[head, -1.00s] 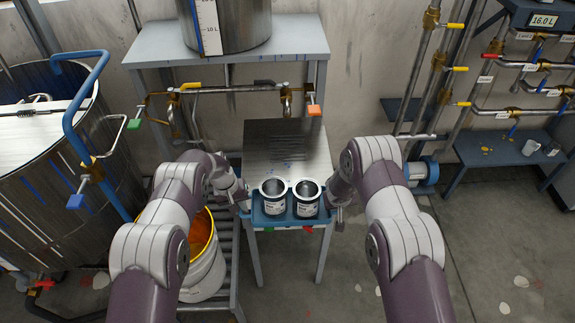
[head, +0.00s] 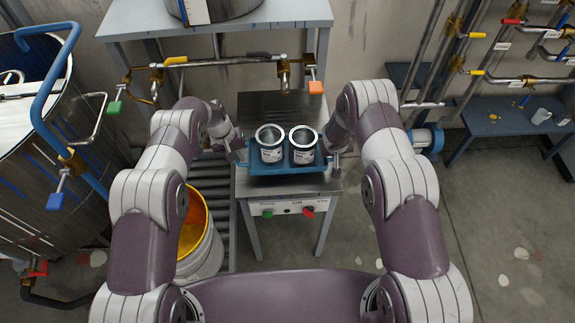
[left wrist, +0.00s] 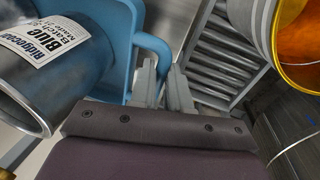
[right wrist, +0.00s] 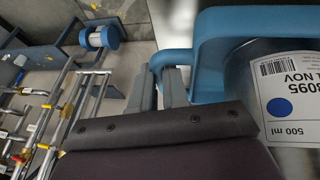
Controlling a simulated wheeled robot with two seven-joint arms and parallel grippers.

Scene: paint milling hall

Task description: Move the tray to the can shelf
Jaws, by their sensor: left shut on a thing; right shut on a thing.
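The blue tray (head: 290,171) carries two open metal cans, the left can (head: 271,148) and the right can (head: 303,146), both upright with white labels. It is at the front part of a steel-topped stand (head: 285,105); I cannot tell whether it touches the top. My left gripper (head: 241,158) is shut on the tray's left handle, which shows in the left wrist view (left wrist: 153,50). My right gripper (head: 334,164) is shut on the right handle, seen in the right wrist view (right wrist: 172,60). Which surface is the can shelf is not clear.
A bucket of orange paint (head: 202,240) stands left of the stand on a roller rack (head: 220,205). A large steel vat (head: 50,170) is at the left. A blue-grey shelf (head: 490,118) with a mug (head: 541,116) stands at the right. Pipes with valve handles run along the wall. Right floor is mostly clear.

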